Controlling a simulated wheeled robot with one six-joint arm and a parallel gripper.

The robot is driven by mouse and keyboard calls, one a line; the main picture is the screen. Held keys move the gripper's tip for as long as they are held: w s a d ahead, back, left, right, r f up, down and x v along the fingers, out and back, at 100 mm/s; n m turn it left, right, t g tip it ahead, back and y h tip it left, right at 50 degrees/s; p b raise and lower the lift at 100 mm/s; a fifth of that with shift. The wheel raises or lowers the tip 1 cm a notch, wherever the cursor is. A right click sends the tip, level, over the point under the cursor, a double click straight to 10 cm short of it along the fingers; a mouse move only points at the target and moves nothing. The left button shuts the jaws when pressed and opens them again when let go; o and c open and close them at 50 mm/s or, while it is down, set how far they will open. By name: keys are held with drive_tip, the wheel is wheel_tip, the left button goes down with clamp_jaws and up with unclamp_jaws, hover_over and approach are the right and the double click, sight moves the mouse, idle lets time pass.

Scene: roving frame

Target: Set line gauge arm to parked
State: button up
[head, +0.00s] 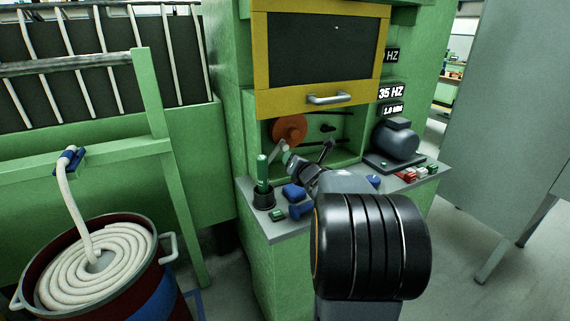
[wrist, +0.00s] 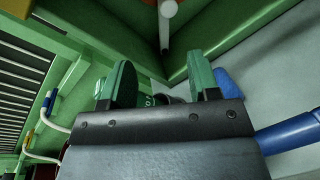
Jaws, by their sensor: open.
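My gripper (head: 300,160) reaches into the open bay of the green machine, in front of an orange-brown disc (head: 289,129). In the wrist view its two green-padded fingers (wrist: 162,78) stand apart, with no object clearly held between them. A pale rod (wrist: 167,18) with a rounded lower end shows just beyond the fingertips there. A short grey bar (head: 277,151) shows below the disc in the head view. Either may be the line gauge arm; I cannot tell for sure. My wrist and arm hide part of the bay and the shelf.
A green-handled tool (head: 262,172) stands in a black cup on the grey shelf (head: 436,171). Blue parts (head: 293,192) lie beside it. A grey motor (head: 396,140) and coloured buttons are at right. A yellow-framed panel (head: 258,70) hangs above. A drum of coiled rope (head: 155,262) stands at left.

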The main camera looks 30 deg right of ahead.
sight(286, 149)
drive_tip(key=w+d+f+n, duration=0.1)
drive_tip(key=w+n, duration=0.1)
drive_tip(key=w, duration=0.2)
drive_tip(key=w+d+f+n+t+y, duration=0.1)
drive_tip(key=w+d+n, duration=0.1)
drive_tip(key=w, duration=0.3)
drive_tip(key=w+d+n+t, duration=0.1)
drive_tip(key=w+d+n, duration=0.1)
drive_tip(key=w+n, duration=0.1)
drive_tip(key=shift+w+f+y, duration=0.3)
drive_tip(key=shift+w+f, duration=0.1)
drive_tip(key=shift+w, duration=0.35)
drive_tip(key=shift+c, duration=0.3)
drive_tip(key=shift+d, duration=0.1)
clamp_jaws()
